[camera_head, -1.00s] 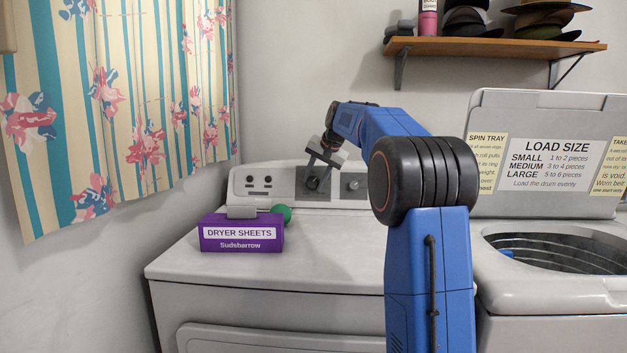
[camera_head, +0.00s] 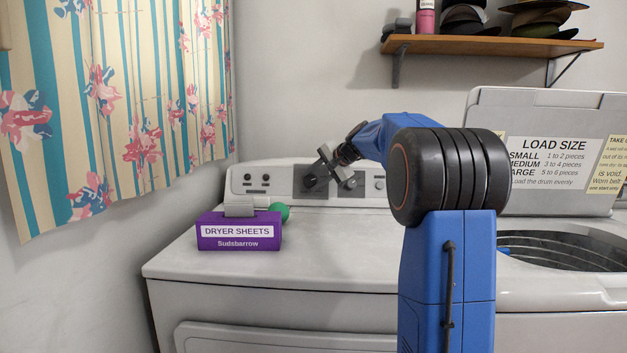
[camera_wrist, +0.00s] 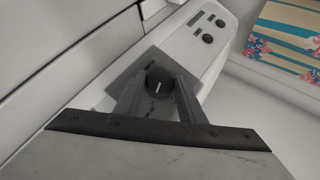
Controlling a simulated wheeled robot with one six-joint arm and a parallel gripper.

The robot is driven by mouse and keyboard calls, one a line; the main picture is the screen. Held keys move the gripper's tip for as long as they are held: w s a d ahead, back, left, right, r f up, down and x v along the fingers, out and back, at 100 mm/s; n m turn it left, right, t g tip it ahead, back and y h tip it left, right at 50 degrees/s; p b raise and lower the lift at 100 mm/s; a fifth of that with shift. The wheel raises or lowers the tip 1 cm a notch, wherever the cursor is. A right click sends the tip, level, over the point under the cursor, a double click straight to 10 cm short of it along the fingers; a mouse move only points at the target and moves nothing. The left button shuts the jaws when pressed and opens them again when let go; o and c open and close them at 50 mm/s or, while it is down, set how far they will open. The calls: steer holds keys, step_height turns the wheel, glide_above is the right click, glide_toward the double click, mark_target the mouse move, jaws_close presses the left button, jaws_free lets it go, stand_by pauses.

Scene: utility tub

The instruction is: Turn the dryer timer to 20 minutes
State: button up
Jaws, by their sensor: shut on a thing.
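The dryer timer knob is a round dark dial with a white pointer line; it shows in the wrist view (camera_wrist: 159,82) on a darker grey square plate (camera_wrist: 125,82). In the head view, the plate (camera_head: 308,192) is on the back panel of the white dryer (camera_head: 270,277). My gripper (camera_wrist: 158,92) has a finger on either side of the knob and is shut on it. In the head view my gripper (camera_head: 324,172) reaches the panel from the right, tilted. The minute markings are too small to read and partly hidden by the fingers.
A purple dryer sheets box (camera_head: 240,243) and a green ball (camera_head: 280,211) sit on the dryer top at left. An open washer (camera_head: 560,290) stands at right. The dryer top's middle is clear.

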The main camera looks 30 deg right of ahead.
steer(key=o, duration=1)
steer(key=shift+o, duration=0.2)
steer(key=shift+s, duration=0.1)
steer(key=v, duration=1.7)
steer(key=shift+d+r, duration=0.1)
steer(key=shift+r, duration=0.05)
